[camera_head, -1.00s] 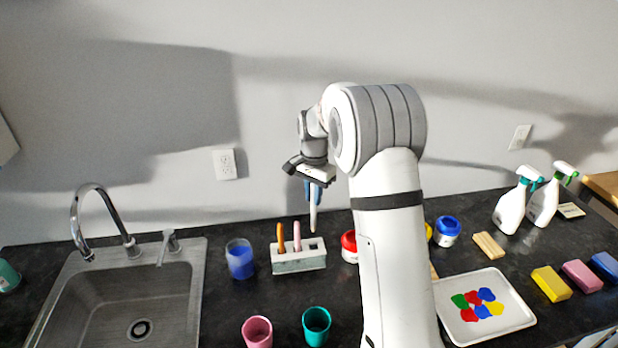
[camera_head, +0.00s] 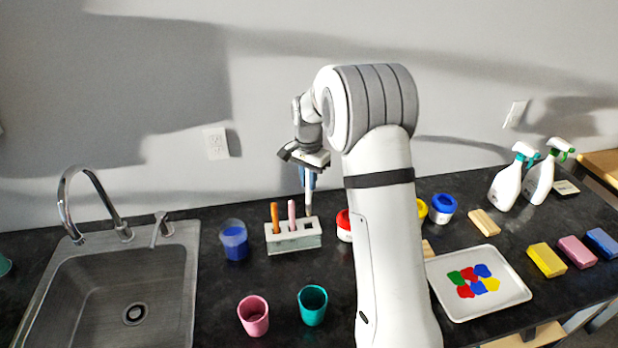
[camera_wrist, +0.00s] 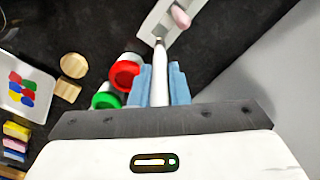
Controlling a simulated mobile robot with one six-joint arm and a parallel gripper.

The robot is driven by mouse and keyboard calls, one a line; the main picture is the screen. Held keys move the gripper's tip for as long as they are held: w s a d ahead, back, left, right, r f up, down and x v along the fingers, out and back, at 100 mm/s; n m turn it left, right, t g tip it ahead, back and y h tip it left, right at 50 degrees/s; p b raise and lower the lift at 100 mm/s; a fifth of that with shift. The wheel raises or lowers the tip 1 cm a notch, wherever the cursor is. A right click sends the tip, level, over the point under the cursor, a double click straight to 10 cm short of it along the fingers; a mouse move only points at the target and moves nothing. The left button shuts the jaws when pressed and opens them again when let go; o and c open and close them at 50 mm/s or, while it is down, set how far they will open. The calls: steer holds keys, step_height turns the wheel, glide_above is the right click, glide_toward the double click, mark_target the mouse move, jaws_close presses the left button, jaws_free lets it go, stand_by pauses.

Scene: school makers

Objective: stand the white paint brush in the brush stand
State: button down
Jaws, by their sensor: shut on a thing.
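The white paint brush (camera_head: 309,194) hangs upright from my gripper (camera_head: 307,177), which is shut on it. In the wrist view the brush (camera_wrist: 160,84) lies between the blue fingers of my gripper (camera_wrist: 160,85), its tip pointing to the brush stand. The brush stand (camera_head: 293,243) is a pale block on the counter, with an orange brush (camera_head: 275,216) and a pink brush (camera_head: 292,214) upright in it. The white brush's lower end is at or just above the right-hand hole; I cannot tell whether it is inside. The stand (camera_wrist: 152,22) shows partly in the wrist view.
A blue cup (camera_head: 234,241) stands left of the stand, and a red paint pot (camera_head: 344,226) close on its right. A pink cup (camera_head: 253,315) and a teal cup (camera_head: 312,304) stand in front. The sink (camera_head: 120,290) is at left, a paint tray (camera_head: 510,297) at right.

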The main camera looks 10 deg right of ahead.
mark_target(309, 198)
steer(key=shift+f+b, duration=2.85)
steer(key=shift+f, duration=1.8)
steer(key=c, duration=1.3)
jaws_free()
